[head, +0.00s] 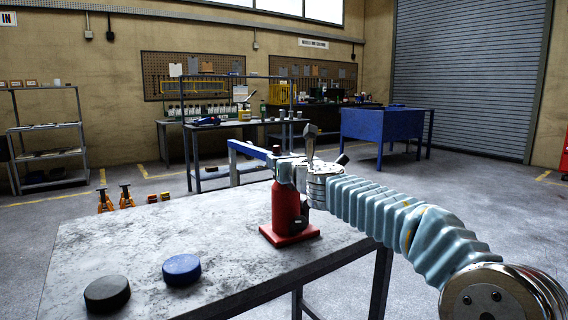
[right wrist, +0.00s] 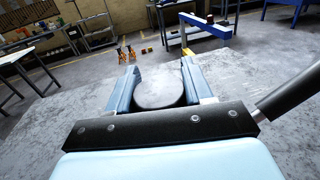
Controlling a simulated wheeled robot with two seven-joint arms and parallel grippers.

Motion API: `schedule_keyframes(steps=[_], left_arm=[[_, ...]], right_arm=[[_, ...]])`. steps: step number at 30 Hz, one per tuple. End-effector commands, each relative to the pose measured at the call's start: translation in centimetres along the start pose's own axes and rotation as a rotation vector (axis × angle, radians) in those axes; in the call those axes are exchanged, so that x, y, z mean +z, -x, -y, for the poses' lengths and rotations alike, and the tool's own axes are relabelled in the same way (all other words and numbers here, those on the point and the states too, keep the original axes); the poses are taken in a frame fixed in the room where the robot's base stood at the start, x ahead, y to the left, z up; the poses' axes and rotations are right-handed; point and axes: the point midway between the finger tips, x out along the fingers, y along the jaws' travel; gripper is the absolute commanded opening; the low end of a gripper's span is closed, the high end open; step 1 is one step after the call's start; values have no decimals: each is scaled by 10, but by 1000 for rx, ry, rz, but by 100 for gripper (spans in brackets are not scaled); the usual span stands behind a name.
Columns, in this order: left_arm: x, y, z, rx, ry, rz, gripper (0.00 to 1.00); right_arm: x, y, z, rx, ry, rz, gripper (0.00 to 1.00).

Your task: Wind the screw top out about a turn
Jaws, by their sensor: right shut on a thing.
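The red bottle jack (head: 287,208) stands upright on its square base on the grey table (head: 150,235). Its screw top is mostly hidden by my gripper in the head view. In the right wrist view the top shows as a round grey disc (right wrist: 158,90) between the two blue fingers. My right gripper (right wrist: 159,78), which also shows in the head view (head: 292,170), is shut on this top from the right side. My left gripper is not in view.
A black round pad (head: 107,294) and a blue round pad (head: 182,269) lie on the table's near left part. A blue bar frame (head: 248,150) stands just behind the jack. Orange stands (head: 126,196) are on the floor beyond.

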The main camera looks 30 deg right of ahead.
Motion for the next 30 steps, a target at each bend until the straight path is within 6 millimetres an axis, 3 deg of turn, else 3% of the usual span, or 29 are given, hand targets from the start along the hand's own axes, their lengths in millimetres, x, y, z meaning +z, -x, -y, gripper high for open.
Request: schedule_keyframes(steps=[20,30], left_arm=[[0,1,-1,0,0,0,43],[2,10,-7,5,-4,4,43]], right_arm=[[-2,0,-2,151,-1,-4,20],[-1,0,-5,381,-2,-6,20]])
